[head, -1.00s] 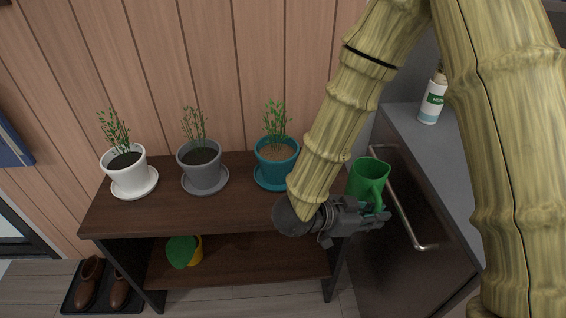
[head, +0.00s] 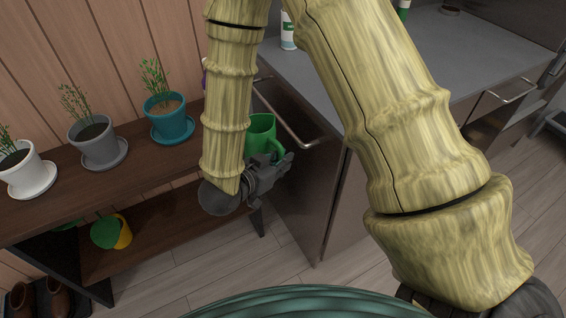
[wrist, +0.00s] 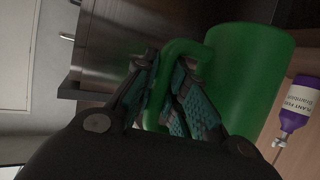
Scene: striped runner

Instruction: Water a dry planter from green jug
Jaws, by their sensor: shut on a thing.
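My gripper (head: 272,172) is shut on the handle of the green jug (head: 261,134), at the right end of the dark wooden shelf unit. The wrist view shows the fingers (wrist: 172,95) around the handle and the jug body (wrist: 245,80) beside them. The jug's contents are hidden. Three potted plants stand on saucers along the shelf top: a white planter (head: 27,178), a grey planter (head: 97,147) and a teal planter (head: 171,124). The teal planter's soil looks light brown; the grey one's soil is dark. The white one is partly cut by the left edge.
A yellow and green item (head: 112,232) sits on the lower shelf. A purple plant-food bottle (wrist: 297,104) shows in the wrist view.

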